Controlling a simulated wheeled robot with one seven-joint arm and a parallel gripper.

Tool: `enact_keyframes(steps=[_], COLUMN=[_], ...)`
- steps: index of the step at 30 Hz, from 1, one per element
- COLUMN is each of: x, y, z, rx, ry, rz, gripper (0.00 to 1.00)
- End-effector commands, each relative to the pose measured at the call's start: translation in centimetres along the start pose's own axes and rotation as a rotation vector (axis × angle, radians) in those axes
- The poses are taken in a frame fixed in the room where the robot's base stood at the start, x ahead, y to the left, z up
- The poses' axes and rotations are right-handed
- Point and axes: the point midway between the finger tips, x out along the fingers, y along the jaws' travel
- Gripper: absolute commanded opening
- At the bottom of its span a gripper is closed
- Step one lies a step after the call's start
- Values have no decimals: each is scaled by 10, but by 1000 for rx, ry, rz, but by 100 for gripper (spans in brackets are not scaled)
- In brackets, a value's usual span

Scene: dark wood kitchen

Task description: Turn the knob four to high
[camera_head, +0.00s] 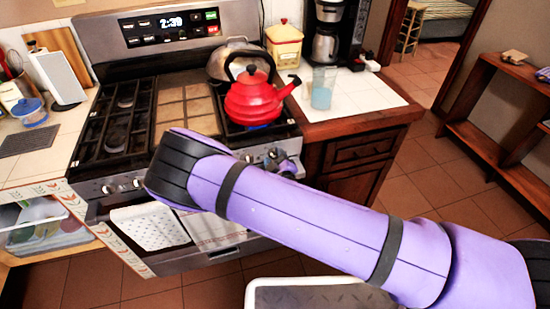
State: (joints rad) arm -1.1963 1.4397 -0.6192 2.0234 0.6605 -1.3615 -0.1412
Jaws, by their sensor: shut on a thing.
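A stove (165,110) stands against the wall, with knobs along its front edge. Two knobs (122,186) show at the left of the front panel. My gripper (275,160) is at the right end of the panel, partly hidden behind my purple arm. It is shut on a stove knob (268,155) there. Which number this knob has, and how far it is turned, I cannot tell. A red kettle (252,98) sits on the right front burner, and a bit of blue flame (262,126) shows under it.
A silver pot (222,64) stands behind the kettle. A glass (323,88), a yellow canister (285,45) and a coffee maker (328,32) stand on the right counter (365,95). Towels (150,228) hang on the oven front. Tiled floor (410,160) is clear at right.

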Motion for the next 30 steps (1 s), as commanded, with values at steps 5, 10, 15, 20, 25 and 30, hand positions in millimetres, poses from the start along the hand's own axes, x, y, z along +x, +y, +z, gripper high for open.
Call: enact_keyframes(steps=[5, 10, 15, 20, 25, 30], x=[0, 0, 0, 0, -5, -28], y=[-1, -1, -1, 0, 0, -1], z=[0, 0, 0, 0, 0, 0], rx=[-3, -3, -2, -2, -2, -3], ry=[-1, -1, -1, -1, -2, -3], rz=[-2, -2, -1, -1, -1, -2], gripper=[26, 26, 72, 72, 72, 72])
